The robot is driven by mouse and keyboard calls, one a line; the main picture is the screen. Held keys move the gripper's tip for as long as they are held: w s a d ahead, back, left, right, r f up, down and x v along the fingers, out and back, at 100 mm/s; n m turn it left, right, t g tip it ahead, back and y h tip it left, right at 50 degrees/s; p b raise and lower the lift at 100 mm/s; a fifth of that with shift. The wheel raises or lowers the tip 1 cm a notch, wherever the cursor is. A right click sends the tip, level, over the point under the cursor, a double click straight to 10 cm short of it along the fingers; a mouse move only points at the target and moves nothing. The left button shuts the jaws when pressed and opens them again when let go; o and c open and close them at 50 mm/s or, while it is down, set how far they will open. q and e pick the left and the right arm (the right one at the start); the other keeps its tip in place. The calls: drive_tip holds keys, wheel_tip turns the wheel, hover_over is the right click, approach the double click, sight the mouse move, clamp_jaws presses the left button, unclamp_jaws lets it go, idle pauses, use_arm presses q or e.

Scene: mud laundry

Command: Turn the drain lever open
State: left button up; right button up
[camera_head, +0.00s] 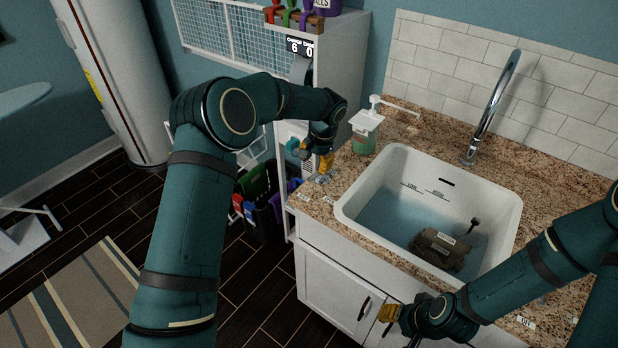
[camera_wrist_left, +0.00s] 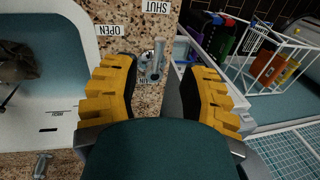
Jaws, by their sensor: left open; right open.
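The drain lever (camera_wrist_left: 157,60) is a small metal handle on the granite counter, seen between my left fingers in the left wrist view. Its bar runs roughly up and down there; the OPEN label (camera_wrist_left: 110,30) is to its upper left and the SHUT label (camera_wrist_left: 155,6) above it. In the head view the lever (camera_head: 323,179) is small, at the counter's left end beside the sink. My left gripper (camera_head: 315,160) is open just over it, its fingers (camera_wrist_left: 162,70) on either side. Contact cannot be told. My right gripper (camera_head: 388,315) is in front of the cabinet, apart from the lever.
The white sink (camera_head: 358,196) holds bluish water and a dark labelled object (camera_head: 440,250). A soap dispenser (camera_head: 366,128) stands behind the lever, and a tall faucet (camera_head: 490,105) rises behind the sink.

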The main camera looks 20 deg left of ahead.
sight(311, 178)
use_arm(q)
drive_tip(key=f, duration=0.3)
drive_tip(key=a+f, duration=0.1)
drive_tip(key=f, duration=0.4)
drive_tip(key=shift+w+a+f, duration=0.3)
drive_tip(key=shift+w+f, duration=0.05)
drive_tip(key=shift+o, duration=0.3)
clamp_jaws()
